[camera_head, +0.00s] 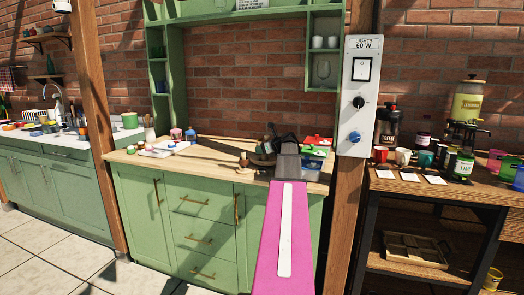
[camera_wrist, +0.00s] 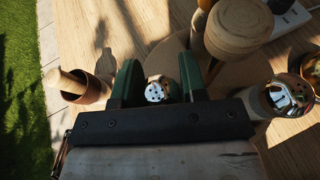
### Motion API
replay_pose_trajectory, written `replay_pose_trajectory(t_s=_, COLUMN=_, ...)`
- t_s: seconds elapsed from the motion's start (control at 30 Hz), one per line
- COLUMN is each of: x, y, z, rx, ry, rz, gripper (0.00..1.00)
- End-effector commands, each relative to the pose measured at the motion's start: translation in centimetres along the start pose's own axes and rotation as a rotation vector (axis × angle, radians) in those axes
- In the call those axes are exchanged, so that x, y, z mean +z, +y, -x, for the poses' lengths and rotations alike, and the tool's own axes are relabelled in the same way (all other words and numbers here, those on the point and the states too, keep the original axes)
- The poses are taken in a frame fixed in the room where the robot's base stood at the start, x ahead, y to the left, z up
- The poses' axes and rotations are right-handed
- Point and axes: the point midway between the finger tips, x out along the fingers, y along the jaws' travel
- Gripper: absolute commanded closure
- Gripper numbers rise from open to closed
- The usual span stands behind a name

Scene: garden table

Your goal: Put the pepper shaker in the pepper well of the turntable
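In the wrist view a shaker with a pale, perforated top (camera_wrist: 156,93) is between the two green fingers of my gripper (camera_wrist: 158,72). Both fingers are close to its sides; whether they press on it is unclear. Beside and beyond it is a round wooden disc (camera_wrist: 172,54), apparently the turntable, partly hidden by the fingers. A second shaker with a shiny perforated metal top (camera_wrist: 288,94) stands to the right. Which shaker holds pepper is not readable, and no well is clearly visible. In the head view my gripper (camera_head: 272,138) is over the right part of the wooden counter (camera_head: 212,165).
A wooden mortar with a pestle (camera_wrist: 78,86) stands left of the gripper. A thick round wooden piece (camera_wrist: 238,26) stands beyond the right finger.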

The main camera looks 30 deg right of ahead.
Motion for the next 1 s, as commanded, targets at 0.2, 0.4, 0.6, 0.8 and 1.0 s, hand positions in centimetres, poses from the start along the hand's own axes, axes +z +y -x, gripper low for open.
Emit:
replay_pose_trajectory(t_s=0.2, x=0.0, y=0.0, z=0.0, rx=0.000, ry=0.000, rz=0.000, gripper=0.52)
replay_pose_trajectory(t_s=0.4, x=0.0, y=0.0, z=0.6, rx=-0.001, ry=0.000, rz=0.000, gripper=0.52)
replay_pose_trajectory(t_s=0.6, x=0.0, y=0.1, z=3.7, rx=-0.002, ry=-0.001, rz=0.000, gripper=0.52)
replay_pose_trajectory(t_s=0.8, x=0.0, y=0.1, z=7.8, rx=-0.003, ry=-0.001, rz=-0.001, gripper=0.52)
replay_pose_trajectory(t_s=1.0, x=0.0, y=0.1, z=10.7, rx=-0.002, ry=-0.001, rz=0.000, gripper=0.52)
